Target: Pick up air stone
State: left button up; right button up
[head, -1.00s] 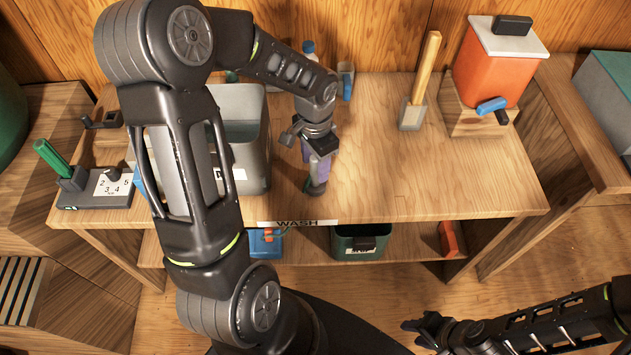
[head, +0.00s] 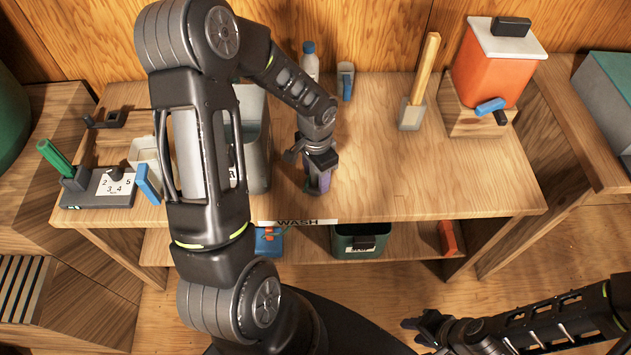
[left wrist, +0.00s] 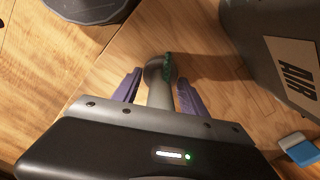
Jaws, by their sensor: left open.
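The grey, round-ended piece with a green part, which I take for the air stone (left wrist: 156,92), lies on the bench top in the left wrist view. My left gripper (left wrist: 158,77) has its two purple fingers open, one on each side of the piece. I cannot tell whether they touch it. In the head view my left gripper (head: 318,187) points down near the bench's front edge and hides most of the piece. My right gripper (head: 425,325) is low at the right, away from the bench, and looks empty; its finger opening is unclear.
A grey bin labelled AIR (left wrist: 292,75) stands beside my left gripper; my arm partly covers this bin (head: 258,150) in the head view. A bottle (head: 310,62), a brush (head: 412,110) and an orange tank (head: 495,65) stand farther back. The bench's right middle is clear.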

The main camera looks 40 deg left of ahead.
dwell(0.3)
pick_arm(q)
grip_shut()
dwell(0.4)
